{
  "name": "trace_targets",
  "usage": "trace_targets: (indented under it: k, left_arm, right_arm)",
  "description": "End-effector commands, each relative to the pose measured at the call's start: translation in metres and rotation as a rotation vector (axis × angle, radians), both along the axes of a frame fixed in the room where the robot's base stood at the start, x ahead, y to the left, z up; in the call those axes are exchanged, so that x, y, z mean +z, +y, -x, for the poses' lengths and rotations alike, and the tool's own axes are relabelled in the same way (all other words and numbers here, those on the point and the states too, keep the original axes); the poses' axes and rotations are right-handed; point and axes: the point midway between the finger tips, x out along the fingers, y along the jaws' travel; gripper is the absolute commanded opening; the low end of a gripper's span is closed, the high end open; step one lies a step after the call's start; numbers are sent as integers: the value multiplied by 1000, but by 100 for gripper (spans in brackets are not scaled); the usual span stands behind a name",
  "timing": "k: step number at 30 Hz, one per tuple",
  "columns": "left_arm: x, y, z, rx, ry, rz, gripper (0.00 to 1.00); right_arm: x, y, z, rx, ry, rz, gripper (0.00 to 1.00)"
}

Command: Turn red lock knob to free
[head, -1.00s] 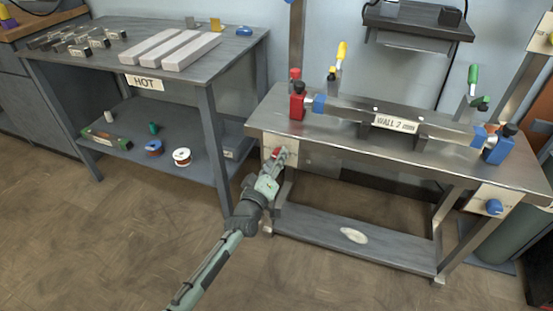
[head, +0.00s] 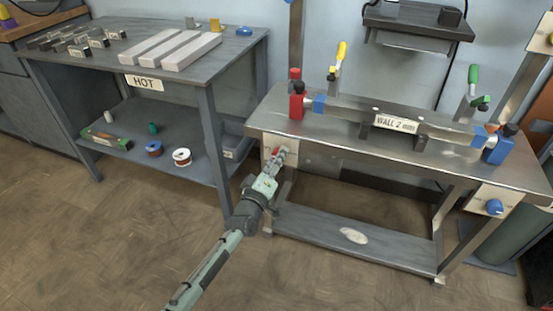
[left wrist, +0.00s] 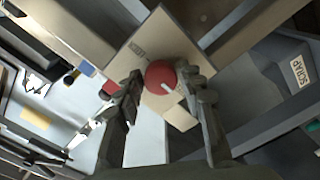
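The red lock knob (left wrist: 160,73) is a round red disc with a white pointer mark. It sits on a beige plate (left wrist: 155,32) at the left end of the steel bench, and the plate also shows in the head view (head: 267,144). My left gripper (left wrist: 160,82) has one finger on each side of the knob, close against its rim, and looks shut on it. In the head view, my left gripper (head: 278,156) reaches the plate from the front and partly covers the red knob. In the wrist view the pointer slants down and right. My right gripper is not in view.
A blue knob (head: 494,207) is on a plate at the bench's right end. Clamps and a bar labelled "WALL 2 mm" (head: 396,123) are on the bench top (head: 330,138). A grey table labelled "HOT" (head: 145,83) stands at left. The floor in front is clear.

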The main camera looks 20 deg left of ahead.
Motion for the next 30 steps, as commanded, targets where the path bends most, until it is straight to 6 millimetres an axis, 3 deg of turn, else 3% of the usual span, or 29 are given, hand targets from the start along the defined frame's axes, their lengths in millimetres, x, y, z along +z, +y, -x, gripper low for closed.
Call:
trace_targets:
  k: [3,14,30]
  left_arm:
    - [0,0,0,0,0,-1,53]
    - [-2,0,8,0,2,-2,53]
    - [-1,4,107,0,1,-2,53]
  right_arm:
    - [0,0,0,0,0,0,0]
    - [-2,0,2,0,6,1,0]
    - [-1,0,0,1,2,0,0]
